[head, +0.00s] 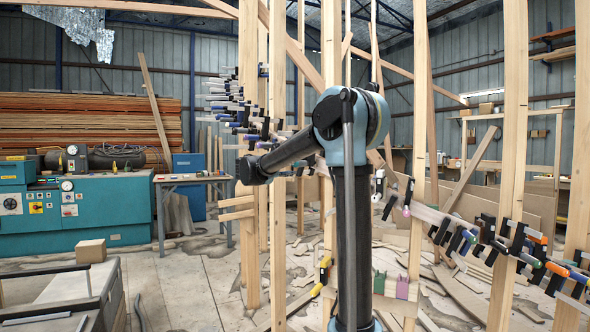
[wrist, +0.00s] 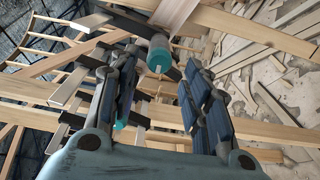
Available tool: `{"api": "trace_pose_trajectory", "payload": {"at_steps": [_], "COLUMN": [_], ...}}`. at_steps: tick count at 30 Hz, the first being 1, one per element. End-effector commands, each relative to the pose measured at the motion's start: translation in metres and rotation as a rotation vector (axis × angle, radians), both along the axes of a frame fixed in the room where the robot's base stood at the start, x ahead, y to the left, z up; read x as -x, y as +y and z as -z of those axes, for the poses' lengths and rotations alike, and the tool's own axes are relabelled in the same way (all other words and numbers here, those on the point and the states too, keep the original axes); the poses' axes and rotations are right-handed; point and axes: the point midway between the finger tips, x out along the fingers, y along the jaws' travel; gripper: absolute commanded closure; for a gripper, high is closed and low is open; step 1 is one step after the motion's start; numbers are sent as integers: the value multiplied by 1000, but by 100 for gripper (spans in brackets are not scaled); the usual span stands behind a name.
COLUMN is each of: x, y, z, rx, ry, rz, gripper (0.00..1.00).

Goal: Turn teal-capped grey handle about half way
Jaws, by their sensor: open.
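In the wrist view my gripper (wrist: 160,66) is open, with one dark padded finger on each side. A grey handle with a teal cap (wrist: 158,54) shows between and just beyond the fingertips, its round end facing the camera. I see no clear contact between the fingers and the handle. Another teal-ended piece (wrist: 122,117) shows lower down, partly behind the left finger. In the head view my arm reaches away and its own links hide the gripper. I cannot pick out the teal-capped handle there.
Several clamps (head: 463,238) line the curved wooden strip at the right, and more clamps (head: 245,115) stand at the upper left. Upright timber posts (head: 514,110) surround my arm. A teal machine (head: 105,205) and a workbench (head: 193,180) stand at the left. Loose boards litter the floor.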

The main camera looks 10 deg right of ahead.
Motion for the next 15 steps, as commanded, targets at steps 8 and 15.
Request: {"api": "trace_pose_trajectory", "payload": {"at_steps": [8, 15], "x": [28, 35], "y": [28, 35], "z": [0, 1], "rx": [0, -1], "ry": [0, 1], "rz": [-2, -1], "gripper": [56, 56]}}
